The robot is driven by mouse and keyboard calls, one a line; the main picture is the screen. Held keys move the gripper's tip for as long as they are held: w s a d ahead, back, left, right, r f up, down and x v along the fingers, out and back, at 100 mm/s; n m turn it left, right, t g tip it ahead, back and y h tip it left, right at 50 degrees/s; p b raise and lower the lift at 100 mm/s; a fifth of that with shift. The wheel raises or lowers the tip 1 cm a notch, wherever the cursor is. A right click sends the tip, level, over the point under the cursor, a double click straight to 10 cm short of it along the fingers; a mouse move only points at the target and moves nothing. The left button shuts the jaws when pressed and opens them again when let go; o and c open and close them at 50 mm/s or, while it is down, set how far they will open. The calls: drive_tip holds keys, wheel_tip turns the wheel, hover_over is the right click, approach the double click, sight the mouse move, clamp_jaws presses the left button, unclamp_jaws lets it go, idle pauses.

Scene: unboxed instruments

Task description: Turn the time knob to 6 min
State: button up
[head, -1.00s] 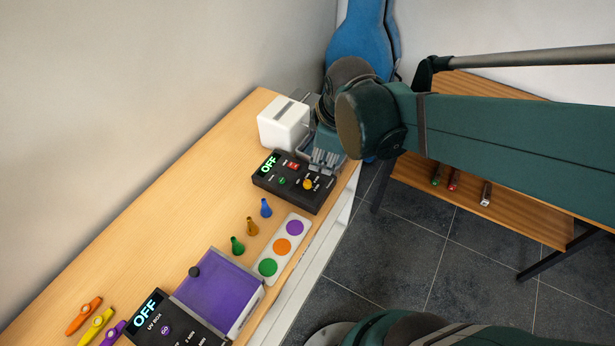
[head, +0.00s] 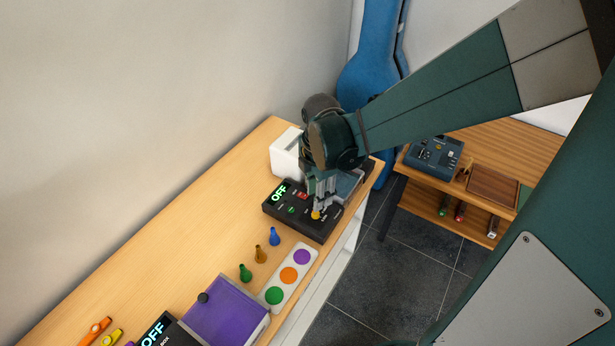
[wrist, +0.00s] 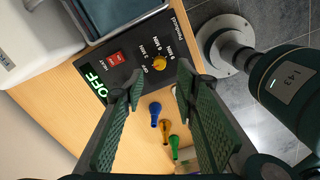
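A black control box (head: 283,219) with a green OFF display stands near the table's right end. Its yellow knob (head: 315,215) also shows in the wrist view (wrist: 159,62), with OFF and several minute marks around it, 6 MIN among them. The knob's exact pointing is too small to read. My gripper (head: 319,203) is right at the knob in the head view. In the wrist view my gripper (wrist: 158,76) is open, its fingertips either side of the knob's place in the picture; I cannot tell whether they touch it.
The box also has a red HEAT switch (wrist: 116,58). A white appliance (head: 285,153) stands behind it. Blue, ochre and green small cones (head: 260,254) and a panel with coloured discs (head: 296,259) lie in front. A purple-lidded UV box (head: 226,312) is nearer.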

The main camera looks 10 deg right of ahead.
sight(316, 214)
drive_tip(key=shift+w+a+f+n, duration=0.1)
drive_tip(key=shift+a+f+n, duration=0.05)
drive_tip(key=shift+f+n, duration=0.2)
drive_tip(key=shift+f, duration=0.15)
drive_tip(key=shift+f, duration=3.7)
drive_tip(key=c, duration=0.9)
